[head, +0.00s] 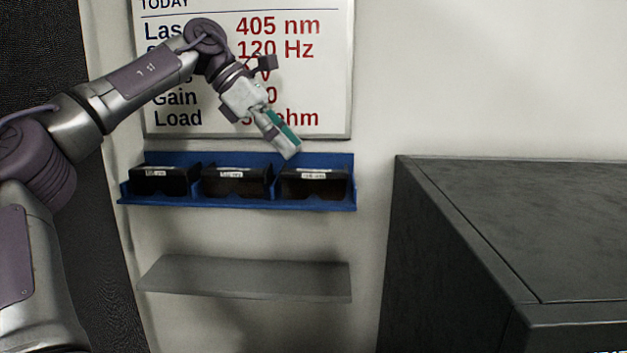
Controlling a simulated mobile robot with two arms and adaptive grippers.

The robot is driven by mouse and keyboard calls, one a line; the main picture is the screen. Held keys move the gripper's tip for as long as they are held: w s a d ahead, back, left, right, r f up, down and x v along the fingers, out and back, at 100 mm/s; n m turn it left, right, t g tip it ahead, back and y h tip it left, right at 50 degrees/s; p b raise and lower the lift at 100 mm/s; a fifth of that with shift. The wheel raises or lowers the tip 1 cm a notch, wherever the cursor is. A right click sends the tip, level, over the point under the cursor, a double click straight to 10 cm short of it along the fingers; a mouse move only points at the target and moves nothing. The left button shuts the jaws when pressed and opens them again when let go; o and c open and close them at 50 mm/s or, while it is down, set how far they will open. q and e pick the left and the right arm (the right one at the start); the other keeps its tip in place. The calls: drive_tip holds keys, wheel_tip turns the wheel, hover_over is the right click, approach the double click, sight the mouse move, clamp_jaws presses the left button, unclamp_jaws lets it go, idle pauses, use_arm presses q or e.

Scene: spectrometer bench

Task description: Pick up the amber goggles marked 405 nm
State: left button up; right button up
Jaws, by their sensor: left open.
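Three dark goggles sit side by side in a blue wall rack (237,204): left goggles (165,184), middle goggles (237,185) and right goggles (314,187). Each has a small white label, too small to read surely. All lenses look dark brown, so I cannot tell which pair is the amber 405 nm one. My left gripper (289,150) is open and empty. It points down and to the right, in front of the whiteboard's lower edge and just above the right goggles in the picture. I see no contact. My right gripper is out of view.
A whiteboard (185,127) above the rack reads "405 nm" and "120 Hz"; my left arm covers part of it. A bare grey shelf (245,280) is below the rack. A large dark cabinet (520,220) stands at right. The wall between rack and cabinet is clear.

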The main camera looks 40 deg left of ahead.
sight(313, 170)
use_arm(q)
drive_tip(key=x, duration=0.4)
drive_tip(key=shift+w+p, duration=0.1)
drive_tip(key=shift+p, duration=0.2)
drive_tip(key=shift+w+d+f, duration=0.1)
drive_tip(key=shift+w+f, duration=0.05)
drive_tip(key=shift+f, duration=0.1)
drive_tip(key=shift+w+d+f, duration=0.1)
drive_tip(key=shift+w+f, duration=0.05)
drive_tip(key=p+x, duration=0.3)
drive_tip(key=x, duration=0.1)
drive_tip(key=shift+d+f, duration=0.1)
drive_tip(key=shift+d, duration=0.05)
drive_tip(key=shift+w+d+f, duration=0.1)
drive_tip(key=shift+w+f, duration=0.05)
drive_tip(key=shift+f, duration=0.05)
drive_tip(key=c, duration=0.5)
clamp_jaws()
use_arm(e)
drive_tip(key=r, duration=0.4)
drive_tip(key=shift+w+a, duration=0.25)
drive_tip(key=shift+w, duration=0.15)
